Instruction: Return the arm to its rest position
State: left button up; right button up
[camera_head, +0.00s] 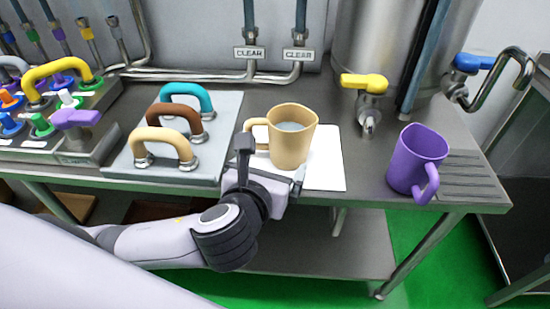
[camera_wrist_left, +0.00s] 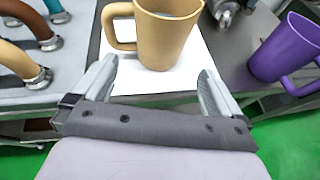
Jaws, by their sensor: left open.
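My left gripper (camera_head: 272,172) reaches in over the front edge of the steel table, just in front of a tan mug (camera_head: 291,143). In the left wrist view its two fingers (camera_wrist_left: 157,88) are spread apart with nothing between them. The mug stands upright on a white mat (camera_head: 328,170), with its handle to the left and a pale liquid inside. The mug also shows just beyond the fingers in the left wrist view (camera_wrist_left: 168,40). My right gripper is not in either view.
A purple mug (camera_head: 416,160) stands at the right of the table (camera_head: 365,150). A panel with teal, brown and tan handles (camera_head: 172,135) is to the left. A tank tap with a yellow lever (camera_head: 364,82) is behind. Green floor (camera_head: 470,250) lies in front.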

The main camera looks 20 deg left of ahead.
pick_arm(q)
jog(key=s+a+f+n+g, duration=0.3)
jog(key=s+f+n, duration=0.3)
jog(key=n, duration=0.5)
jog(key=s+a+f+n+g+h, duration=0.1)
jog(key=s+a+f+n+g, duration=0.3)
jog(key=s+n, duration=0.55)
jog(key=s+a+f+n+g, duration=0.2)
jog(key=s+f+n+g, duration=0.3)
jog(key=n, duration=0.9)
jog(key=w+d+f+m+t+h, duration=0.1)
jog(key=w+d+f+t+h, duration=0.1)
jog(key=w+f+t, duration=0.6)
jog(key=shift+d+f+t, duration=0.5)
jog(key=shift+d+f, duration=0.2)
jog(key=shift+f, duration=0.15)
